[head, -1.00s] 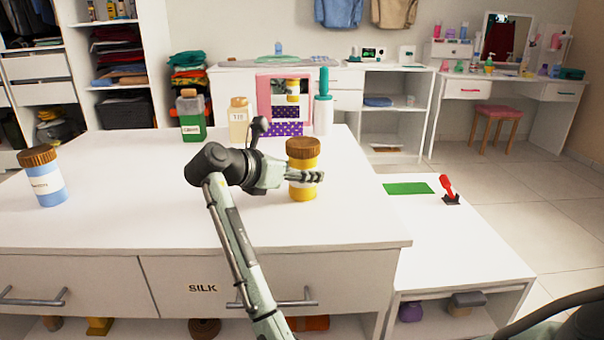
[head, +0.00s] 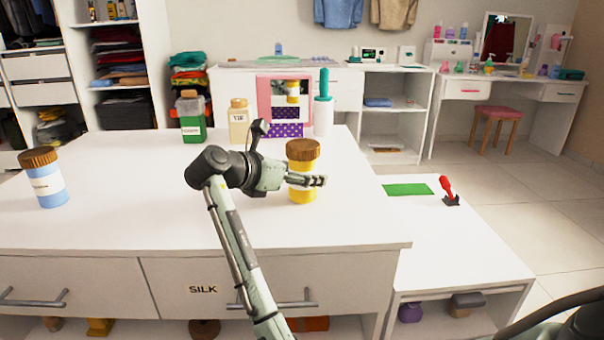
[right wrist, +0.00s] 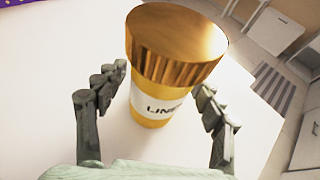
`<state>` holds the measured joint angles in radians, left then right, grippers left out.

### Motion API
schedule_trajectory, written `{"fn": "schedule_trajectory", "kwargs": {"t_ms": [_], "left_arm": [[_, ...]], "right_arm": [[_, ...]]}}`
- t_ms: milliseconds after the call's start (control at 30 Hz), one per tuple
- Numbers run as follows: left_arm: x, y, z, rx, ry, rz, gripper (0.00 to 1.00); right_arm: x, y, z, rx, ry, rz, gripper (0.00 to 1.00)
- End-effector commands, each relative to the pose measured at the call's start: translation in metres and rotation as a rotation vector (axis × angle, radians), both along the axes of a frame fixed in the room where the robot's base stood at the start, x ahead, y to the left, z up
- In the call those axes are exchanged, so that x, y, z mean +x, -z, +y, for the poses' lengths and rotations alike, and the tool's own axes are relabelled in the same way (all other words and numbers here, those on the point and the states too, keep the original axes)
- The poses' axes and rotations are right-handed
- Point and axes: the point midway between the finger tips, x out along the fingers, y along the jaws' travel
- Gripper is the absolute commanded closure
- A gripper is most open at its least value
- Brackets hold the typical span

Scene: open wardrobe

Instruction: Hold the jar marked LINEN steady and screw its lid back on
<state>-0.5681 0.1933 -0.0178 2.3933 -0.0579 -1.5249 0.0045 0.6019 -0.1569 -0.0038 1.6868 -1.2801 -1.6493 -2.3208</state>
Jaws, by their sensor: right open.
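The LINEN jar (head: 303,194) is yellow with a brown ridged lid (head: 303,150) sitting on its top; I cannot tell how tight it is. It stands upright near the right side of the white counter. In the right wrist view, the jar (right wrist: 150,122) shows part of its label, reading "LINE", under the large lid (right wrist: 176,42). My right gripper (head: 310,181) is at the jar's body, below the lid. In the right wrist view the gripper (right wrist: 160,85) is open, one finger on each side of the jar, with visible gaps. My left gripper is not in view.
A blue jar (head: 45,187) with a brown lid stands at the counter's left. A green jar (head: 192,124), a cream jar (head: 238,124), a pink-framed mirror (head: 262,98) and a white bottle (head: 323,117) stand along the back. The counter's middle is clear.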

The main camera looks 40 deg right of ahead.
Motion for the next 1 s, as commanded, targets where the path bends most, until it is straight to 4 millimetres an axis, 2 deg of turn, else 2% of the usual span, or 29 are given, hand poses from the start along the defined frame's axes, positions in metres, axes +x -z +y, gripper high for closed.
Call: {"fn": "schedule_trajectory", "kwargs": {"t_ms": [67,100,167,400,600,800,1000], "left_arm": [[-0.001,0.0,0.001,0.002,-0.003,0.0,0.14],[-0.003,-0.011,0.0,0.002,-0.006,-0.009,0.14],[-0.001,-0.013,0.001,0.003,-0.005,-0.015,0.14],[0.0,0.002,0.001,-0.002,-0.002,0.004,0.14],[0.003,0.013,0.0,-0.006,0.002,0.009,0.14],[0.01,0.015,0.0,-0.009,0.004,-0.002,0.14],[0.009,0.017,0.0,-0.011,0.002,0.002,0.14]], "right_arm": [[0.0,-0.001,0.0,0.0,0.0,-0.002,0.31],[0.0,-0.003,0.003,0.0,-0.002,-0.001,0.31],[-0.002,-0.008,0.013,0.001,-0.003,0.0,0.31],[-0.014,-0.029,0.06,0.003,-0.003,-0.002,0.31],[-0.021,-0.043,0.093,0.001,-0.002,-0.002,0.31],[-0.025,-0.049,0.107,0.0,-0.001,-0.001,0.31],[-0.026,-0.049,0.108,-0.001,0.0,-0.001,0.31]]}}
